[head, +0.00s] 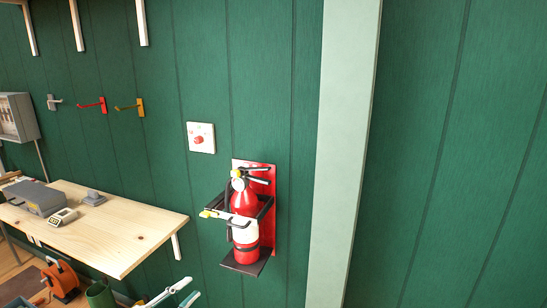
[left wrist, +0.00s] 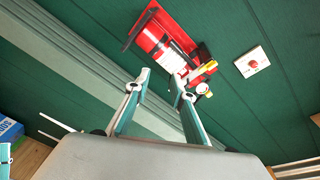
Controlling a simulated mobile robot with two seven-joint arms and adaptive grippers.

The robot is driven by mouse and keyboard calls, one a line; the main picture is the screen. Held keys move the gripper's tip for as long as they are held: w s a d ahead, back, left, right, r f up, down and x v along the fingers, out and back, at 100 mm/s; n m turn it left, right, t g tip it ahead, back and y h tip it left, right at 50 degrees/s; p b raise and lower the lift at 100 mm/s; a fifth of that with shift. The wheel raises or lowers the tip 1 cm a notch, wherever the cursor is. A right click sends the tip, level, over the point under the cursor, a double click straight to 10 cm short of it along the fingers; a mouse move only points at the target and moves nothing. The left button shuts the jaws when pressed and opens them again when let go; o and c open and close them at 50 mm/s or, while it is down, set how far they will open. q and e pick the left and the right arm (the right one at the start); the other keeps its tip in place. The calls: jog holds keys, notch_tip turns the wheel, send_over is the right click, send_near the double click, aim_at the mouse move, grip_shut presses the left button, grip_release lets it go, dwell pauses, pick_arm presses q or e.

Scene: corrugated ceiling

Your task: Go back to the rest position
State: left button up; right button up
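My left gripper (head: 172,292) comes in at the bottom edge of the head view, with only its fingertips showing. In the left wrist view its two pale-and-teal fingers (left wrist: 160,82) are apart, with nothing between them, so it is open and empty. The fingers point toward the green wall, apart from the red fire extinguisher (head: 244,203) in its dark bracket on a red backplate. The extinguisher (left wrist: 171,58) appears tilted beyond the fingertips in the left wrist view.
A wooden workbench (head: 140,233) with a grey device (head: 35,197) is at the left. An orange reel (head: 62,279) stands below it. A red button on a white plate (head: 201,145) is on the wall. A pale vertical post (head: 342,150) stands right of the extinguisher.

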pick_arm(q)
jog(key=s+d+f+n+g+y, duration=0.2)
jog(key=s+f+n+y, duration=0.1)
jog(key=s+f+n, duration=0.4)
jog(key=s+d+f+n+g+y, duration=0.2)
jog(key=s+f+n, duration=0.4)
jog(key=s+f, duration=0.7)
jog(key=s+y, duration=0.1)
jog(key=s, duration=0.4)
jog(key=shift+s+n+g, duration=0.3)
jog(key=shift+s+n, duration=0.1)
